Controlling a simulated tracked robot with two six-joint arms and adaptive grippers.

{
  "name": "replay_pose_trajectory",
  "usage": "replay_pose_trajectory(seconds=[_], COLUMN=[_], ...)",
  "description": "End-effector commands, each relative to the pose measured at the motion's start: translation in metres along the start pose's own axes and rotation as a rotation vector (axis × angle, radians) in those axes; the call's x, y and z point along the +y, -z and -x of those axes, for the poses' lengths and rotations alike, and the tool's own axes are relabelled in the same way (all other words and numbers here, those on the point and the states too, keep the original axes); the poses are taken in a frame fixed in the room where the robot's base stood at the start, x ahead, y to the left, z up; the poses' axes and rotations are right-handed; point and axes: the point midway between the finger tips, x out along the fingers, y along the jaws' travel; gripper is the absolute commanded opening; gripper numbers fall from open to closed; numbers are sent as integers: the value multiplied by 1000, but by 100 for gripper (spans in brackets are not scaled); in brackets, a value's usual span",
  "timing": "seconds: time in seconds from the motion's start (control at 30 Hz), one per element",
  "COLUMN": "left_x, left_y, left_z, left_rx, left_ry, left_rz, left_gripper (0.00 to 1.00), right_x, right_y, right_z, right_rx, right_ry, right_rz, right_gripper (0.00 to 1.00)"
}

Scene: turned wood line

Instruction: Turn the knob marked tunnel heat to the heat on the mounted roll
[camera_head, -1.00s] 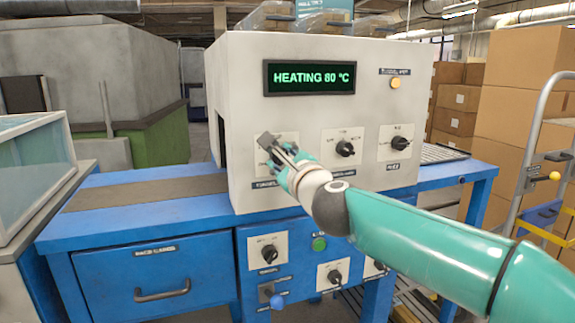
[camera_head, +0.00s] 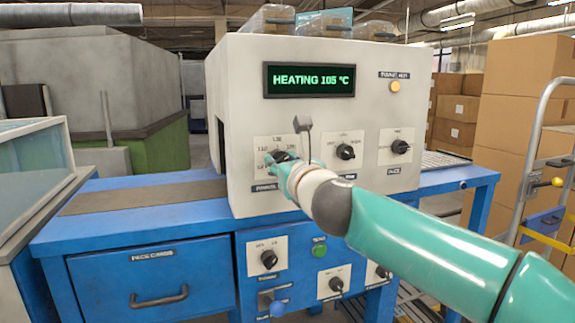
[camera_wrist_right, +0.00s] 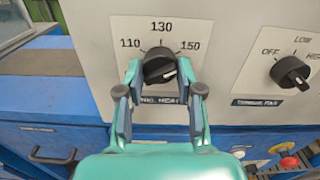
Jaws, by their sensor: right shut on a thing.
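The tunnel heat knob (camera_wrist_right: 158,64) is black and sits on a white plate marked 110, 130 and 150 in the right wrist view. The label below it is partly hidden by my gripper. My right gripper (camera_wrist_right: 160,73) is shut on this knob, one finger on each side. Its white mark shows at the lower right, partly by the finger. In the head view the right gripper (camera_head: 284,158) covers much of the knob. The display (camera_head: 309,80) reads HEATING 105 °C. I cannot make out a mounted roll. My left gripper is not in view.
A second knob (camera_wrist_right: 290,72), marked OFF and LOW, is to the right on the same panel. Another knob (camera_head: 400,146) is further right. An orange lamp (camera_head: 395,87) is above. More controls are on the blue front below, beside a drawer (camera_head: 155,285).

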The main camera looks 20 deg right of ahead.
Motion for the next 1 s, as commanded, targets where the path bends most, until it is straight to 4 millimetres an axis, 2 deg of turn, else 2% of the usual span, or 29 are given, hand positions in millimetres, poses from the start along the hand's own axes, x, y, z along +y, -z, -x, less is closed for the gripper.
replay_pose_trajectory(seconds=[0.03, 0.47, 0.5, 0.6, 1.0], left_x=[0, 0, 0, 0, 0], left_y=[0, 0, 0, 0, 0], left_z=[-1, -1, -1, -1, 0], left_rx=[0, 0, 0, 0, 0], left_ry=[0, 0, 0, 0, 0], left_rz=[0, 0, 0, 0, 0], left_gripper=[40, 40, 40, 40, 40], right_x=[2, 2, 2, 2, 1], right_y=[8, 8, 8, 6, 1], right_z=[-2, -2, -2, -2, 3], right_rx=[14, 14, 13, 11, 3], right_ry=[-1, -1, -2, -1, -1], right_rz=[-6, -14, -14, -14, -13], right_gripper=[2, 2, 43, 60, 61])
